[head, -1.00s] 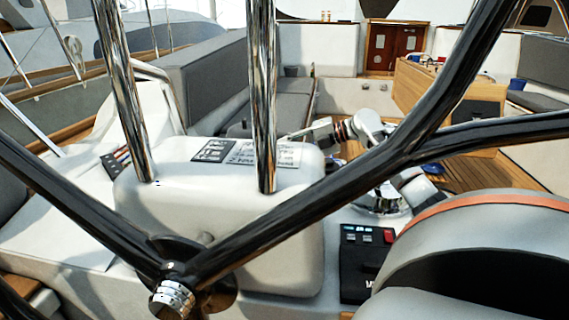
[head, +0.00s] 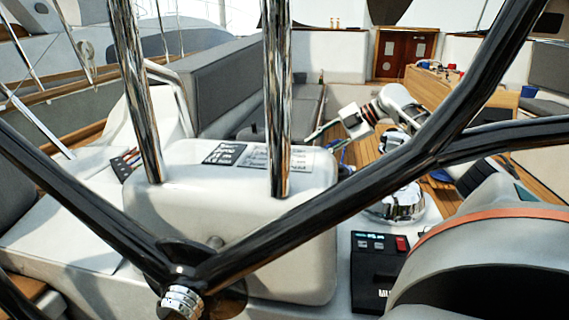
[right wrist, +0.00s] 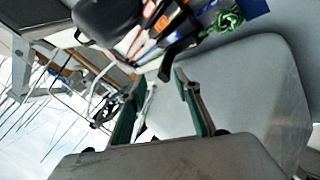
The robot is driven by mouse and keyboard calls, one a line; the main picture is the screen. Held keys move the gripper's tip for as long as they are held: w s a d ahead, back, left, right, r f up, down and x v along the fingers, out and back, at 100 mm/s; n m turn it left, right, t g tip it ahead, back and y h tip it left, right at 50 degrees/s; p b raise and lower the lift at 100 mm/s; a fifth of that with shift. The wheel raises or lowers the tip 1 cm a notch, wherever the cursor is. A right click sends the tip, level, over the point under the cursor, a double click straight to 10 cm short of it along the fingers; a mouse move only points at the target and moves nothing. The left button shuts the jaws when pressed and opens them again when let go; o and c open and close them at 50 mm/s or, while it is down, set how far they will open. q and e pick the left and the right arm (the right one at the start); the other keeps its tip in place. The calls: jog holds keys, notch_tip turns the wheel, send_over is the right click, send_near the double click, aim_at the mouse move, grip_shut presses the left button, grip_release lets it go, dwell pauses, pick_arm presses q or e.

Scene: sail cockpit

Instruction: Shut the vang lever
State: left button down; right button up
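In the right wrist view, colored lines (right wrist: 190,22) run at the top beside dark lever-like parts (right wrist: 181,46). I cannot tell which is the vang lever, nor its position. My right gripper (right wrist: 159,78) has its two green-padded fingers apart, pointing toward these parts, with nothing clearly between the pads. In the head view, my right gripper (head: 322,132) is small, beyond the steering wheel, near some colored lines (head: 338,146). The pedestal hides what is below. My left gripper is not in view.
The black steering wheel (head: 330,220) and two chrome posts (head: 277,100) cross the foreground. The white pedestal (head: 230,240) stands behind them. A chrome winch (head: 398,204) and a black control panel (head: 378,270) are to the right. A wooden cockpit table (head: 478,97) stands farther back.

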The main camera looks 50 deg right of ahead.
jog(key=w+a+f+m+g+b, duration=0.1)
jog(key=w+a+m+g, duration=0.1)
jog(key=m, duration=0.2)
jog(key=w+a+f+m+g+h+b, duration=0.1)
jog(key=w+a+m+g, duration=0.1)
jog(key=m, duration=0.1)
jog(key=w+a+f+m+g+h+b, duration=0.1)
jog(key=w+a+f+m, duration=0.1)
jog(key=w+m, duration=0.1)
jog(key=shift+a+m+g, duration=0.2)
jog(key=shift+m+g, duration=0.2)
jog(key=shift+m, duration=0.4)
jog(key=shift+w+a+f, duration=0.15)
jog(key=shift+w+f, duration=0.05)
jog(key=shift+f, duration=0.35)
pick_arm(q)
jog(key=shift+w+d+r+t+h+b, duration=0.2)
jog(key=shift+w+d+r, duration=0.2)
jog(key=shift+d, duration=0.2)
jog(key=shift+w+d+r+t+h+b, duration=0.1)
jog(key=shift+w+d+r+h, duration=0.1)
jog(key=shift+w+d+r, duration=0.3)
pick_arm(e)
jog(key=shift+w+f, duration=0.1)
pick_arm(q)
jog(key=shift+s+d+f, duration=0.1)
